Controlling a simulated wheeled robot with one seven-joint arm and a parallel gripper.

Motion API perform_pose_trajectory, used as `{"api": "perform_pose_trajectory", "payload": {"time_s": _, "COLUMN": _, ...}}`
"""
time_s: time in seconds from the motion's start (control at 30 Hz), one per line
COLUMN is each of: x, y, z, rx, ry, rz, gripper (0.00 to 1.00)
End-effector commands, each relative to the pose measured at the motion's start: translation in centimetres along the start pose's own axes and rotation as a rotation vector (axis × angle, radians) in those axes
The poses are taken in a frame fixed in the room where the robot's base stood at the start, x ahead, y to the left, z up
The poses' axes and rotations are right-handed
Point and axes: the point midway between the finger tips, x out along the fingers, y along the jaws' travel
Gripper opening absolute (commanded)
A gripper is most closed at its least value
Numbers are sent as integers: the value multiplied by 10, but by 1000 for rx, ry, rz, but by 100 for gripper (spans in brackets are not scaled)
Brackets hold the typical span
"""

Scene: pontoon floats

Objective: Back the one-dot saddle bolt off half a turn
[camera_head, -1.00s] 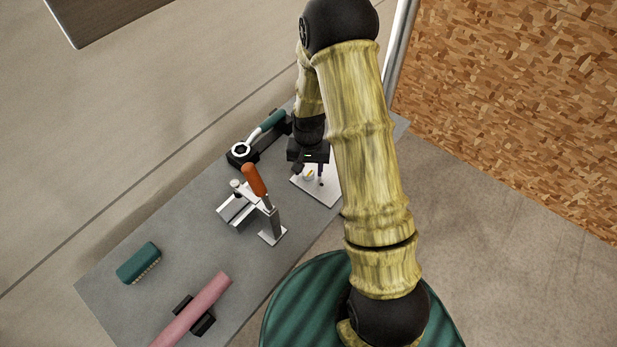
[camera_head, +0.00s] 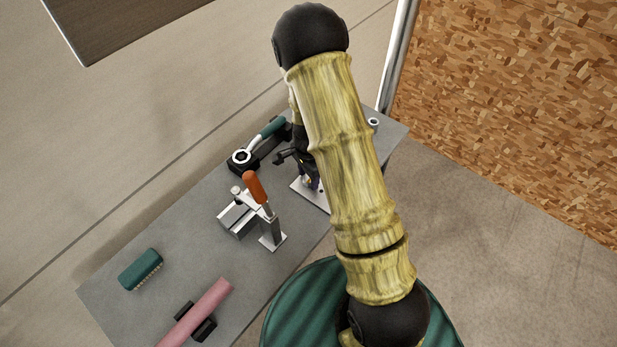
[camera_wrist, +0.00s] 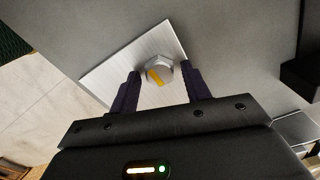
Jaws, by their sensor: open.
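A silver hex bolt head (camera_wrist: 160,70) with a yellow stripe across it sits on a square metal plate (camera_wrist: 112,77) in the wrist view. I see no dot on the bolt or plate. My gripper (camera_wrist: 163,73) is open, with one dark finger on each side of the bolt head; I cannot tell whether either finger touches it. In the head view the plate (camera_head: 316,198) lies on the grey bench, and my arm hides part of it and most of my gripper (camera_head: 309,184). The bolt is not clear there.
A green-handled ring wrench (camera_head: 262,137) rests in a black holder left of the plate. An orange-handled clamp (camera_head: 257,190) stands nearer. A green brush (camera_head: 141,269) and a pink cylinder (camera_head: 200,310) lie at the near end. A small ring-shaped fitting (camera_head: 373,122) sits at the far end.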

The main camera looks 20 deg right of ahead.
Motion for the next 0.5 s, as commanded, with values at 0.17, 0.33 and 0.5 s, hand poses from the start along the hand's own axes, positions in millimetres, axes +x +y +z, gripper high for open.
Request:
{"api": "perform_pose_trajectory", "payload": {"time_s": 0.17, "x": -1, "y": 0, "z": 0, "rx": 148, "ry": 0, "rz": 0, "gripper": 47}}
{"api": "perform_pose_trajectory", "payload": {"time_s": 0.33, "x": 0, "y": 0, "z": 0, "rx": 146, "ry": 0, "rz": 0, "gripper": 47}}
{"api": "perform_pose_trajectory", "payload": {"time_s": 0.5, "x": -2, "y": 0, "z": 0, "rx": 242, "ry": 0, "rz": 2, "gripper": 47}}
